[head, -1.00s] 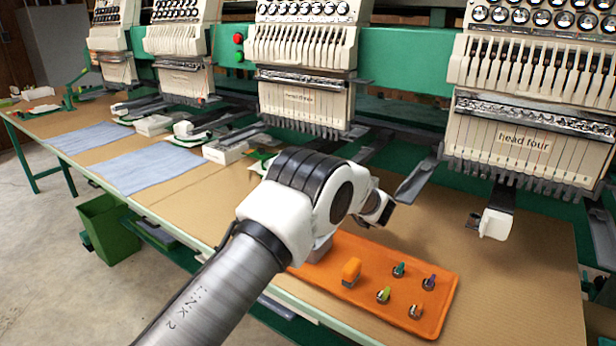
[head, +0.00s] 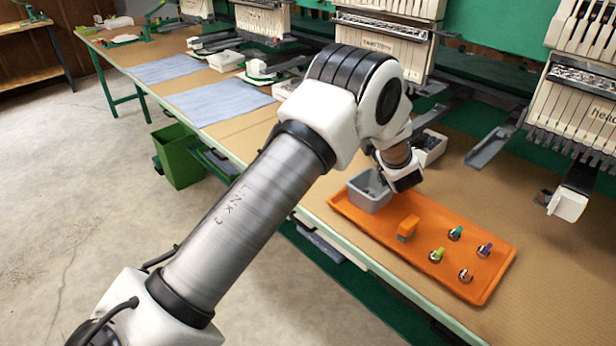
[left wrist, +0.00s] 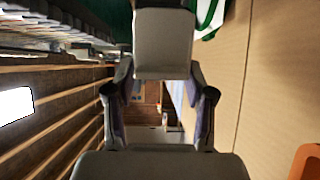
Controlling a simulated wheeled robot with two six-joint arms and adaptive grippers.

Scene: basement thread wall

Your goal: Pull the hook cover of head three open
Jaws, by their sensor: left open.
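Head three (head: 376,42) stands behind my left arm, its label partly readable. In the head view its hook cover is hidden behind my wrist. My left gripper (head: 404,180) hangs behind the orange tray, its fingers mostly hidden there. In the left wrist view my left gripper (left wrist: 160,100) is open, a finger at each side and nothing visibly held between them. A grey boxy piece (left wrist: 164,45), probably the hook cover, sits centrally ahead, by the fingertips. I cannot tell whether they touch it. My right gripper is in neither view.
A box (head: 432,146) stands close behind my gripper. Head four's white cover (head: 567,205) is at right. Blue cloths (head: 215,100) lie on the table, left.

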